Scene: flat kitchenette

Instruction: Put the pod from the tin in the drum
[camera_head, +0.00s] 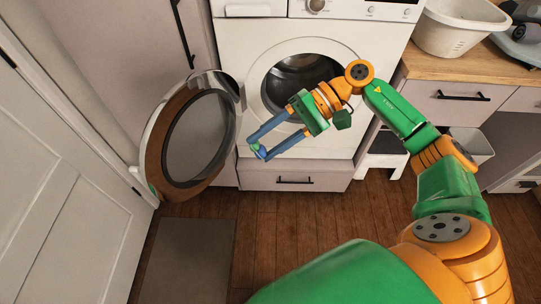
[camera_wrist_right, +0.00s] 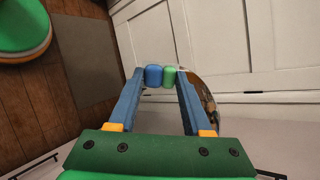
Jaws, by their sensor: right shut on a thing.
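The pod (camera_wrist_right: 161,76), blue on one half and green on the other, is held between the blue fingertips of my right gripper (camera_wrist_right: 160,80) in the right wrist view. In the head view my right gripper (camera_head: 258,150) hangs in front of the washing machine, below and left of the drum opening, with the small pod (camera_head: 261,152) at its tips. The drum (camera_head: 291,84) is a dark metal hollow behind the white round rim, partly hidden by my right arm. I see no tin. My left gripper is not in view.
The round washer door (camera_head: 200,140) stands open to the left of the opening. A floor mat (camera_head: 187,262) lies below it. A wooden counter (camera_head: 466,62) with a white basket (camera_head: 455,29) is at the right. A white door (camera_head: 60,190) bounds the left.

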